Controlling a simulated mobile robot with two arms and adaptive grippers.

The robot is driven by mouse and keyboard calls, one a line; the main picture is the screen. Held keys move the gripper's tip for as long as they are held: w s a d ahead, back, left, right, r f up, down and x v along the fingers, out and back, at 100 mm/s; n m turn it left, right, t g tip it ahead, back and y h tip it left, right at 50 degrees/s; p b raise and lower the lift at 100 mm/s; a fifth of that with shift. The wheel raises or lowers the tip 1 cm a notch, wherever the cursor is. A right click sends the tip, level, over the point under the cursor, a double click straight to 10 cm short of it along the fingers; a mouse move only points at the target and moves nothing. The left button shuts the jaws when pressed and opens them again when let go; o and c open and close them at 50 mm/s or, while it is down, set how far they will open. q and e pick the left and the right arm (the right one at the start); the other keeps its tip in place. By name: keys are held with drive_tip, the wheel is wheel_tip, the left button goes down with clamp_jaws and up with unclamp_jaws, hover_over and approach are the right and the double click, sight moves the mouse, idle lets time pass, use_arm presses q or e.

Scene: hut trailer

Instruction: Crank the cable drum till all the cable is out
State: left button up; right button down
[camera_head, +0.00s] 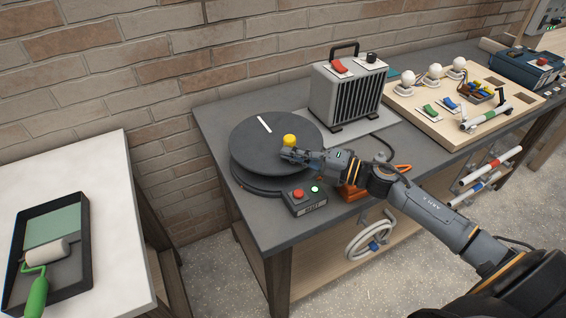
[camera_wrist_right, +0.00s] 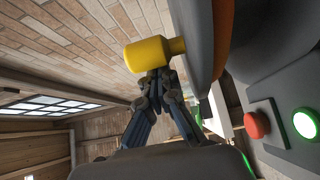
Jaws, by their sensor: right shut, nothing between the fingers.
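The cable drum (camera_head: 255,150) is a dark round disc lying flat on the grey bench, with a white stripe on top. A yellow crank knob (camera_head: 289,140) stands near its right edge; it also shows large in the right wrist view (camera_wrist_right: 146,54). My right gripper (camera_head: 286,154) is shut and empty, its fingertips right beside the knob. In the right wrist view the fingertips (camera_wrist_right: 155,82) meet just under the knob; I cannot tell whether they touch it. Orange cable (camera_head: 403,168) shows behind my right wrist, partly hidden. My left gripper is out of view.
A control box (camera_head: 306,201) with a red button and a lit green one stands at the bench's front edge. A grey heater (camera_head: 347,95) stands behind. A wooden board (camera_head: 440,118) with bulbs and switches is to the right. A white table (camera_head: 105,200) with a paint tray is left.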

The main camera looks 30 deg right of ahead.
sight(309, 145)
drive_tip(key=shift+d+f+b, duration=0.15)
drive_tip(key=shift+d+b, duration=0.25)
drive_tip(key=shift+d, duration=0.65)
drive_tip(key=shift+w+d+b, duration=0.35)
drive_tip(key=shift+d, duration=0.45)
drive_tip(key=shift+w+d+b, duration=0.3)
drive_tip(key=shift+d, duration=0.5)
